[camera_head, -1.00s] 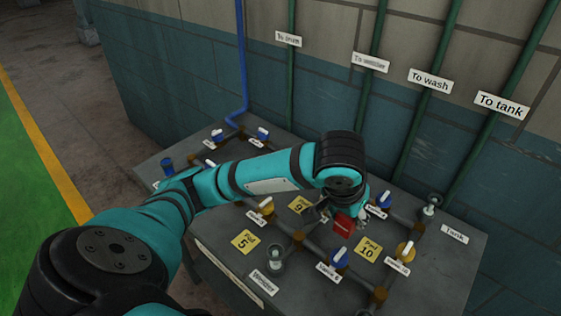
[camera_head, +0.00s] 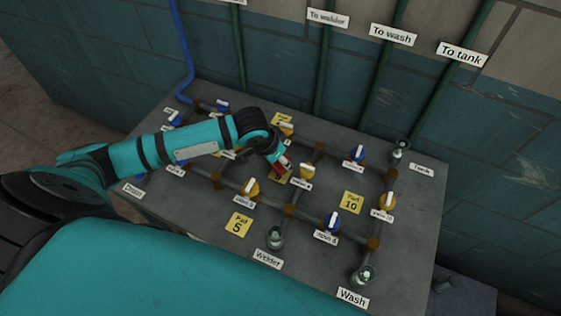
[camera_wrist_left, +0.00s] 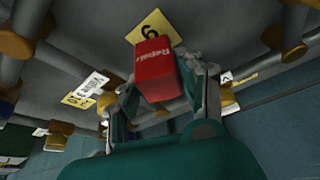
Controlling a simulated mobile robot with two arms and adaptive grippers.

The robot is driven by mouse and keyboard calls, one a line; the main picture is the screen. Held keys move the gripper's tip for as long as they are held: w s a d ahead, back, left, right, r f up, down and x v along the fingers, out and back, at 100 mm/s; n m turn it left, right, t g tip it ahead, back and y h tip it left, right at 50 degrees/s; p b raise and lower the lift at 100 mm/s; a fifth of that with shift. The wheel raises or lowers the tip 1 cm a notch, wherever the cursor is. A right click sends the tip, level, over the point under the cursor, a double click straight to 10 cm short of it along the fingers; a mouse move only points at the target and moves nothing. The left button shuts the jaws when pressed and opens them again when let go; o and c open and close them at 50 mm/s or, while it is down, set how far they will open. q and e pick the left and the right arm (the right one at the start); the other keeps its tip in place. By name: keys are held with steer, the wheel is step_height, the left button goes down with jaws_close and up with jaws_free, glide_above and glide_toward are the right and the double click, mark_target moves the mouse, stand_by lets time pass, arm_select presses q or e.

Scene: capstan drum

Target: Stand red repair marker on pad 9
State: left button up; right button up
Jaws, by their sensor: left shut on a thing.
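The red repair marker (camera_head: 283,167) is a small red block. In the left wrist view the marker (camera_wrist_left: 156,70) shows its "Repair" label between the fingers. My left gripper (camera_head: 276,158) is shut on it, with the arm reaching over the table from the left. Yellow pad 9 (camera_wrist_left: 152,27) lies just beyond the marker in the wrist view, partly covered by it. In the head view only a sliver of yellow shows by the marker. I cannot tell whether the marker touches the pad. My right gripper is not in view.
A yellow-handled valve (camera_head: 306,172) stands close to the right of the marker. Pipes and several blue and yellow valves cross the grey table (camera_head: 420,200). Pad 10 (camera_head: 352,202) and pad 5 (camera_head: 239,224) are bare. A wall with green pipes stands behind.

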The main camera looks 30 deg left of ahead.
arm_select(q)
step_height(320, 180, down, 2)
steer(key=shift+a+f, duration=0.1)
steer(key=shift+a, duration=0.05)
steer(key=shift+f, duration=0.15)
steer(key=o, duration=1.2)
steer(key=shift+f, duration=0.1)
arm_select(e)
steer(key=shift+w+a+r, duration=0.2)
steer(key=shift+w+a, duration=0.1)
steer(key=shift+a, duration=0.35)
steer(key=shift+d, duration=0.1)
arm_select(q)
steer(key=shift+r, duration=0.3)
steer(key=v, duration=1.1)
steer(key=shift+r+b, duration=0.35)
steer(key=shift+r, duration=0.05)
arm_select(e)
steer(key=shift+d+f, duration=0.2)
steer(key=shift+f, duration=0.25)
arm_select(q)
steer(key=shift+s+f, duration=0.1)
steer(key=shift+s, duration=0.05)
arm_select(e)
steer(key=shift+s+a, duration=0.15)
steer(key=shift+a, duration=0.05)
